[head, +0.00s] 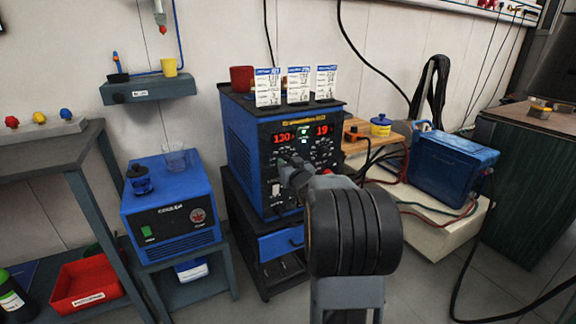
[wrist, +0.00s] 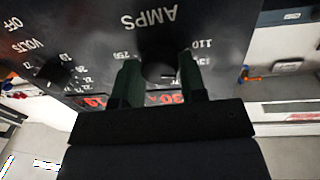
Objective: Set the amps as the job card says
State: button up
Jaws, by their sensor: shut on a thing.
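The blue and black welder (head: 238,150) has a front panel with two red readouts: the left one (head: 284,138) shows 130, the right one (head: 322,130) shows 19. Three white job cards with blue headers stand on top: left (head: 268,87), middle (head: 299,85), right (head: 327,83); their small print is hard to read. My gripper (wrist: 160,78) has its two dark green fingers on either side of the black amps knob (wrist: 158,70), shut on it. "AMPS" appears upside down beside the knob. In the head view my arm hides part of the panel's lower area.
A blue cooler (head: 172,215) is at the left. A blue toolbox (head: 453,165) and cables lie on the right bench.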

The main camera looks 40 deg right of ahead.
jog(key=c, duration=0.3)
jog(key=shift+r+p, duration=0.1)
jog(key=shift+p, duration=0.2)
jog(key=m+p, duration=0.1)
jog(key=p, duration=0.1)
jog(key=m+p, duration=0.1)
jog(key=p, duration=0.1)
jog(key=shift+r+m, duration=0.25)
jog(key=shift+m, duration=0.15)
jog(key=m+p, duration=0.5)
jog(key=p, duration=0.1)
jog(key=shift+g, duration=0.4)
jog(key=m+y+p, duration=0.1)
jog(key=m+p, duration=0.4)
jog(key=shift+p, duration=0.4)
jog(key=shift+f+m+y+p, duration=0.1)
jog(key=shift+m+y+p, duration=0.2)
jog(key=shift+m+p, duration=1.55)
jog(key=shift+m, duration=0.25)
